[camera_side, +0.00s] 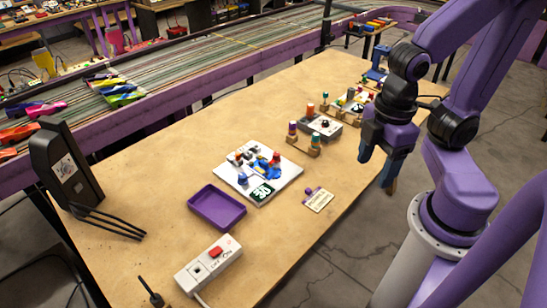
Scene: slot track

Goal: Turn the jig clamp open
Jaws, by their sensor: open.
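A white jig board (285,190) lies flat near the middle of the table. It carries a blue shape (266,169), a red knob (276,157), a blue knob (243,178) and small grey and brown parts. Which of these parts is the clamp, and whether it is turned, is too small to tell. My purple gripper (376,168) is open and points down at the table's right edge. It is well to the right of the board and touches nothing that I can see.
A purple tray (217,207), a white switch box (208,265) and a tagged card (319,200) lie near the board. Grey box units (322,127) and small posts stand behind. A black tower (65,165) is at left. Bare table lies between board and gripper.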

